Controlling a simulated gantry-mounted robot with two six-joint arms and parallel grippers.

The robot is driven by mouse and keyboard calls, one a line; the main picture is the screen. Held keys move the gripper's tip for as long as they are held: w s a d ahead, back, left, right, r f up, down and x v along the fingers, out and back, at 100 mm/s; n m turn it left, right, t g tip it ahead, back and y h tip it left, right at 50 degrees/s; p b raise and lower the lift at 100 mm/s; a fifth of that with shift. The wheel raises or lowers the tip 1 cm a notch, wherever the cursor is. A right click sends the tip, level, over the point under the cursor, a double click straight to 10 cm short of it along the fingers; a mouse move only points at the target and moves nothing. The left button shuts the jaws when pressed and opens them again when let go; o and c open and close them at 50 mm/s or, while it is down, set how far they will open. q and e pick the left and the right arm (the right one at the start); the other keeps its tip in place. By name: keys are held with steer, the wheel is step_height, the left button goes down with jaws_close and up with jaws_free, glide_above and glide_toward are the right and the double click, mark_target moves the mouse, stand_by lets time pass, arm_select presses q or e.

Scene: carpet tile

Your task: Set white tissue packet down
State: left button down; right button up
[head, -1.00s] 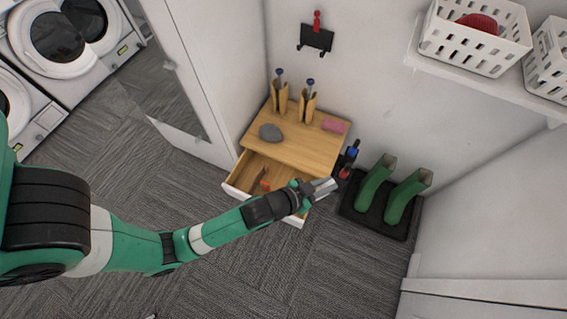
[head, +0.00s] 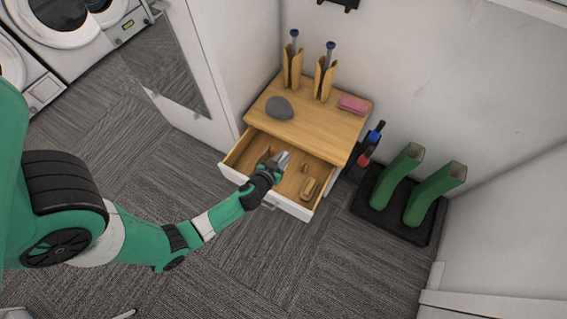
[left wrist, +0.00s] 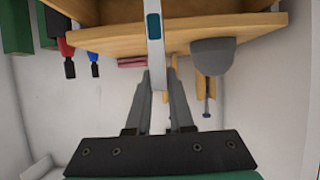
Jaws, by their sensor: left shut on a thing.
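My left gripper (head: 281,163) is over the open drawer (head: 234,163) of a small wooden cabinet, at the drawer's middle. In the left wrist view, the left gripper (left wrist: 158,85) is shut on the white tissue packet (left wrist: 155,55), which stands out long and narrow between the fingers and has a dark blue patch (left wrist: 153,25). In the head view the packet is small and mostly hidden by the gripper, so I cannot tell whether it touches the drawer floor. My right gripper is not in view.
The drawer holds a wooden brush (head: 310,189) at its right. On the cabinet top (head: 315,125) are a grey stone-like object (head: 279,107), a pink item (head: 353,105) and two upright wooden holders (head: 325,80). Green boots (head: 435,195) stand on a black tray (head: 378,217) to the right.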

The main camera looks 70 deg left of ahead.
mark_target(269, 192)
arm_select(q)
step_height(269, 192, down, 15)
steer(key=b, duration=1)
steer(key=shift+w+d+f+b, duration=0.1)
steer(key=shift+b, duration=0.3)
steer(key=c, duration=0.8)
jaws_free()
steer(key=p+v, duration=0.3)
steer(key=v, duration=0.8)
steer(key=shift+d, duration=0.1)
steer(key=shift+s+d+r, duration=0.25)
steer(key=shift+s+r, duration=0.15)
steer(key=shift+r, duration=0.05)
